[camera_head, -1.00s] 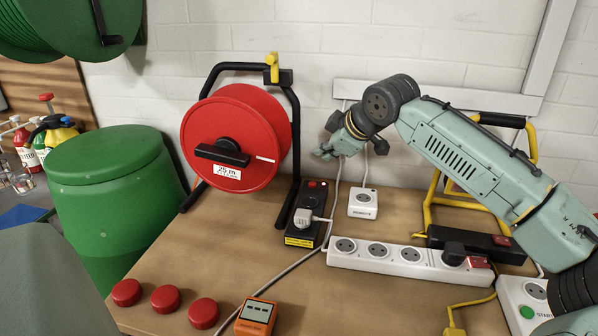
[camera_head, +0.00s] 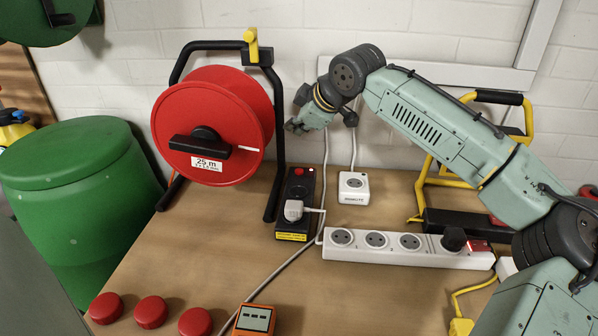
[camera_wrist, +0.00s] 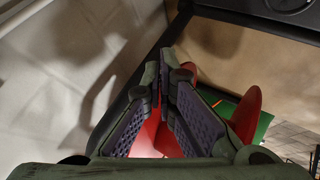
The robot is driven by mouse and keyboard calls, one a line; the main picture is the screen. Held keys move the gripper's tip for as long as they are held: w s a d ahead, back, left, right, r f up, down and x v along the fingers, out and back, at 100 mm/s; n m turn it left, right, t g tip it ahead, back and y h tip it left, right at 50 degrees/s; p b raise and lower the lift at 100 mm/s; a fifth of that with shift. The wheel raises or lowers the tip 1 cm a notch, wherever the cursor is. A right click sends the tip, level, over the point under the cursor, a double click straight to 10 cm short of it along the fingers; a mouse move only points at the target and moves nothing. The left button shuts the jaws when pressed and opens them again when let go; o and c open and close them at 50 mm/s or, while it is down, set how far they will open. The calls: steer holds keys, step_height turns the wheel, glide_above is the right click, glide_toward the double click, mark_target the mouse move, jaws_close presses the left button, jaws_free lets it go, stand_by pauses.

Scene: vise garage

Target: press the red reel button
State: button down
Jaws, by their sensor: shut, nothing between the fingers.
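The red reel (camera_head: 212,110) stands on the bench in a black frame. A black socket box (camera_head: 292,226) stands at the frame's foot with a white plug in it. A small red button (camera_head: 299,172) shows at the box's far end. My gripper (camera_head: 292,127) is shut and empty, above and slightly left of this button in the head view, apart from it. In the wrist view my shut fingers (camera_wrist: 165,72) stand before the red reel (camera_wrist: 246,112) and a black frame bar (camera_wrist: 135,85). The button cannot be made out there.
A white remote socket (camera_head: 353,188) sits right of the box. A white power strip (camera_head: 375,258) with a red switch lies in front. Several red caps (camera_head: 151,311) and an orange meter (camera_head: 255,320) are at the front edge. A cable crosses the bench.

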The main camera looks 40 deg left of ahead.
steer(key=b, duration=0.6)
glide_above(297, 172)
step_height(297, 172, down, 7)
steer(key=shift+r, duration=0.15)
steer(key=shift+f+b, duration=0.35)
steer(key=shift+f, duration=0.5)
steer(key=shift+f, duration=0.45)
steer(key=shift+f, duration=0.45)
stand_by(0.9)
steer(key=shift+r, duration=0.1)
steer(key=shift+r+p, duration=0.75)
steer(key=shift+p, duration=0.05)
